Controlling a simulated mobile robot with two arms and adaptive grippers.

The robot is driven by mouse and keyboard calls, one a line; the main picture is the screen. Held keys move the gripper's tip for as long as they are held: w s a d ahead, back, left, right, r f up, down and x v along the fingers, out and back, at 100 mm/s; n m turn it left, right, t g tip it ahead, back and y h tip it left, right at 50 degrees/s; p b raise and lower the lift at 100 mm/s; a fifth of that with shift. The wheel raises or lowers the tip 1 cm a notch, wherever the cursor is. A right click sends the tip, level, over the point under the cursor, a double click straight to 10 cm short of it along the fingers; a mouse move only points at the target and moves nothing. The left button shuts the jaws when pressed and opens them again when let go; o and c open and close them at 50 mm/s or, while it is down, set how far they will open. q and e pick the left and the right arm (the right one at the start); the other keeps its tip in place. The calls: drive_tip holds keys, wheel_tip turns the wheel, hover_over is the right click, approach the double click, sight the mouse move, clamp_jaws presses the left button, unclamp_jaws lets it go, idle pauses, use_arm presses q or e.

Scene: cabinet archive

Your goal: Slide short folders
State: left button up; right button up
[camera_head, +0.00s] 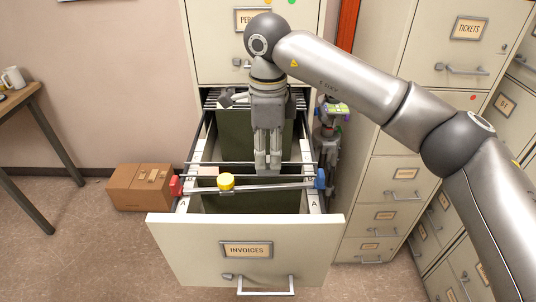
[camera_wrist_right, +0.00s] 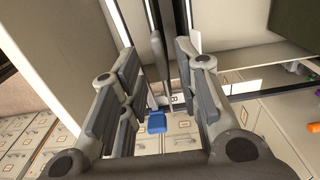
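The open drawer labelled INVOICES (camera_head: 189,245) holds dark green hanging folders. One green folder panel (camera_head: 212,137) stands behind my right gripper, and a lower dark green panel (camera_head: 254,204) is near the drawer front. A dark green surface (camera_wrist_right: 296,20) also shows at upper right in the wrist view. My right gripper (camera_head: 267,168) points down over the middle of the drawer. In the wrist view its fingers (camera_wrist_right: 155,95) are apart, with no folder visibly between them. The fingertips' contact with the folders cannot be told. My left gripper is not in view.
A grey crossbar (camera_head: 270,187) with a yellow knob (camera_head: 226,182), red left end (camera_head: 176,187) and blue right end (camera_head: 320,178) spans the drawer. The blue end also shows in the wrist view (camera_wrist_right: 157,122). A cardboard box (camera_head: 138,187) lies left; cabinets (camera_head: 400,170) stand right.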

drive_tip(key=shift+f, duration=1.35)
clamp_jaws()
